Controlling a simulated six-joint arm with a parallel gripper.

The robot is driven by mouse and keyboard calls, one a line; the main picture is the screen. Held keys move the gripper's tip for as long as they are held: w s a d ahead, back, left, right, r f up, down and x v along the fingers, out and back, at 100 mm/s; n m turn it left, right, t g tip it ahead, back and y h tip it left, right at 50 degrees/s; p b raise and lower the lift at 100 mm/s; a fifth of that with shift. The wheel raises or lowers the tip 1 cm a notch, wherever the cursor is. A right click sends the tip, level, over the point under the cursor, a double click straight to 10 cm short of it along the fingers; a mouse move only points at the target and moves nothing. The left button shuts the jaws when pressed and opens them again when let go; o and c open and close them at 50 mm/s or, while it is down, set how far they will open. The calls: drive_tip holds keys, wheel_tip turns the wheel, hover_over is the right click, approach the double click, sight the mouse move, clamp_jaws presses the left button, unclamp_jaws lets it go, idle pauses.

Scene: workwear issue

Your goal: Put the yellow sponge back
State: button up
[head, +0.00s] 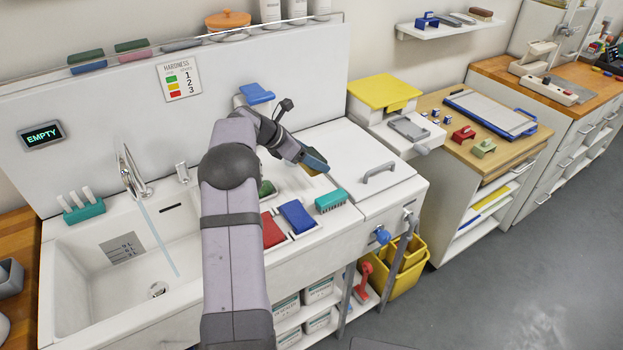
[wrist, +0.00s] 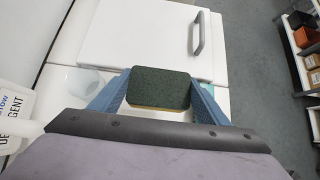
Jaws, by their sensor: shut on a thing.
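My gripper (head: 312,163) is shut on a yellow sponge with a dark green top face. In the wrist view, my gripper's blue fingers press on its two ends, and the sponge (wrist: 160,87) shows its green face with a thin yellow edge below. In the head view it is small and partly covered by the fingers. It is held above the white counter near the lidded section. A tray holds a red sponge (head: 271,230) and a blue sponge (head: 297,216), with a green piece (head: 266,188) behind, partly hidden by my arm.
A teal brush (head: 331,201) lies right of the tray. A white lid with a grey handle (head: 379,173) is at the right. The sink (head: 110,280) with running water is at the left. Sponges (head: 131,46) sit on the ledge above a hardness sign (head: 179,78).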

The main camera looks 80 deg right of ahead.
drive_tip(key=shift+f+p, duration=0.8)
drive_tip(key=shift+f, duration=2.85)
drive_tip(key=shift+f, duration=0.2)
drive_tip(key=o, duration=1)
drive_tip(key=shift+r, duration=0.1)
drive_tip(key=shift+r, duration=0.2)
drive_tip(key=b+v, duration=0.3)
drive_tip(key=v, duration=0.9)
